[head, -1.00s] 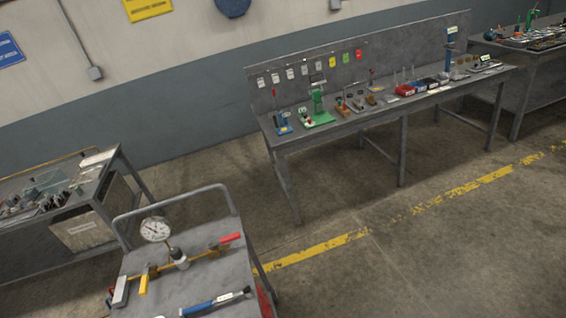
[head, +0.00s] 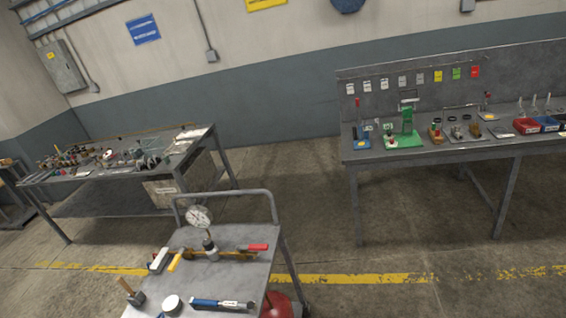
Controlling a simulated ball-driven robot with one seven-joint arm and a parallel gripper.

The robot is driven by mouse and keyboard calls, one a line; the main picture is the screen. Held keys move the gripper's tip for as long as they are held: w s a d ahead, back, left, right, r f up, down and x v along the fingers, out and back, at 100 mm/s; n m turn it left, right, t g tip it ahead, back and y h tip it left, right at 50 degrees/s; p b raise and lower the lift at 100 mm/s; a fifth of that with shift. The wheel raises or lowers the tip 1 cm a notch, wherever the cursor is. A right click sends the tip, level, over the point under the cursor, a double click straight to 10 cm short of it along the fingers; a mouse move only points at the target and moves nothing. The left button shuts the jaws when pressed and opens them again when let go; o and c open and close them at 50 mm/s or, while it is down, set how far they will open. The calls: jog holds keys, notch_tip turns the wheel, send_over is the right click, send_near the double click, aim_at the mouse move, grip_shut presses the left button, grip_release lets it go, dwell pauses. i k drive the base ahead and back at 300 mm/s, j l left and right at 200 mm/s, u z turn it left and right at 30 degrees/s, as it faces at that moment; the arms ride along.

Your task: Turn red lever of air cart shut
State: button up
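The air cart (head: 234,274) stands at the bottom centre of the head view, a grey cart with a tube handle at its far side. On its top lies a brass pipe assembly with a round white gauge (head: 199,216) standing up at its middle. The red lever (head: 258,247) is at the right end of the brass pipe and points to the right, roughly along the pipe. A yellow lever (head: 175,262) is at the left end and points toward the near side. My gripper is not in view.
A blue tool (head: 222,304), a hammer (head: 130,292) and a white round item (head: 172,304) lie on the cart's near part. A red tank (head: 277,306) shows below its right side. Workbenches stand at left (head: 100,184) and right (head: 430,152). Open floor lies right of the cart.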

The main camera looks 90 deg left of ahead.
aim_at(251, 246)
jog(key=i+u, duration=0.15)
jog(key=u, duration=0.25)
jog(key=i+u, duration=0.15)
jog(key=u, duration=0.2)
jog(key=i+u, duration=0.15)
jog(key=u, duration=0.25)
jog(key=i+l+u, duration=0.1)
jog(key=u, duration=0.3)
jog(key=i+u, duration=0.25)
jog(key=u, duration=0.2)
jog(key=i+u, duration=0.25)
jog(key=u, duration=0.25)
jog(key=i+l+u, duration=0.15)
jog(key=u, duration=0.3)
jog(key=i+l+u, duration=0.2)
jog(key=u, duration=0.3)
